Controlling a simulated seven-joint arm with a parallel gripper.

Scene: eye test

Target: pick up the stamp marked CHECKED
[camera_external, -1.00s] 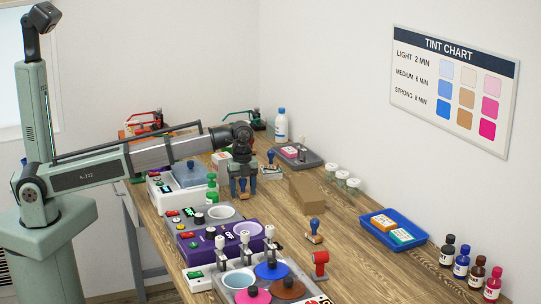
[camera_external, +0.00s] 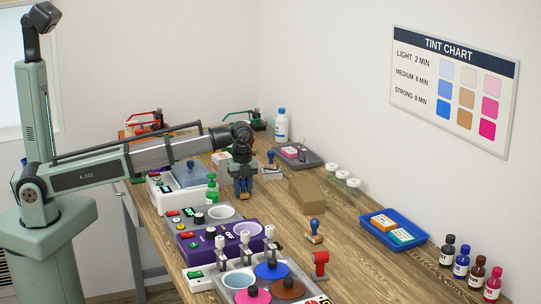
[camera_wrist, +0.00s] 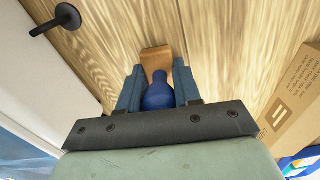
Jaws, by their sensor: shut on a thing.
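My gripper (camera_external: 243,188) is shut on a stamp with a blue handle and a wooden base, over the left part of the workbench. In the wrist view the blue handle (camera_wrist: 158,92) sits between the two fingers (camera_wrist: 157,95), and the wooden base (camera_wrist: 156,58) shows beyond it. I cannot read any marking on this stamp, so I cannot tell whether it says CHECKED. Another blue-handled stamp (camera_external: 314,230) stands on the bench to the right. A further blue-handled stamp (camera_external: 271,160) shows behind my gripper, and a red stamp (camera_external: 320,262) stands near the front.
A cardboard box (camera_external: 307,193) lies right of my gripper. A purple unit (camera_external: 215,250) and other tint devices fill the bench's left side. A blue tray (camera_external: 420,243) and several small bottles (camera_external: 461,264) are at the right. The bench between red stamp and bottles is clear.

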